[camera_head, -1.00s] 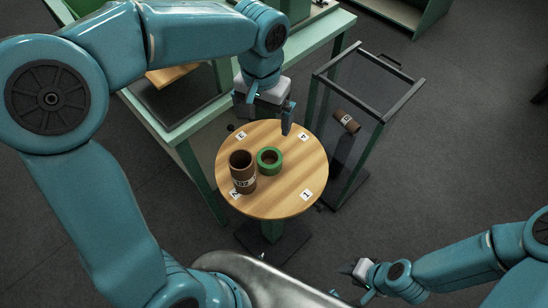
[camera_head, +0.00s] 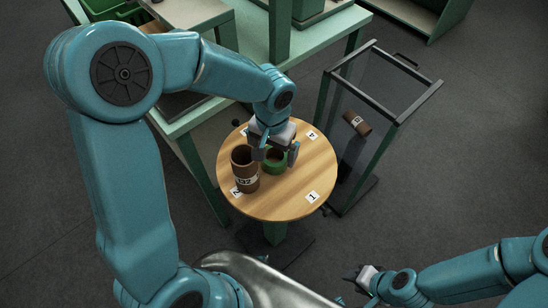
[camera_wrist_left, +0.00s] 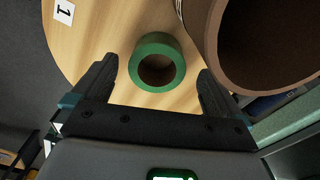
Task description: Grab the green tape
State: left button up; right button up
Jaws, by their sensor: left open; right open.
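The green tape (camera_head: 275,164) is a small ring lying flat on the round wooden table (camera_head: 293,200). In the left wrist view the tape (camera_wrist_left: 158,62) lies just beyond my fingertips, between the lines of the two fingers. My left gripper (camera_head: 276,160) is open and reaches over the tape, hiding part of it in the head view. In the left wrist view its fingers (camera_wrist_left: 158,80) are apart with nothing held. My right gripper (camera_head: 355,283) is open, low at the lower right, away from the table.
A green bench (camera_head: 330,30) stands behind.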

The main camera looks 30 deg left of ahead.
aim_at(275, 155)
pick_arm(q)
jog(key=f, duration=0.2)
jog(key=w+f, duration=0.1)
jog(key=f, duration=0.1)
jog(key=shift+d+f, duration=0.15)
jog(key=shift+s, duration=0.15)
jog(key=shift+f, duration=0.1)
jog(key=c, duration=1)
jog(key=shift+c, duration=0.2)
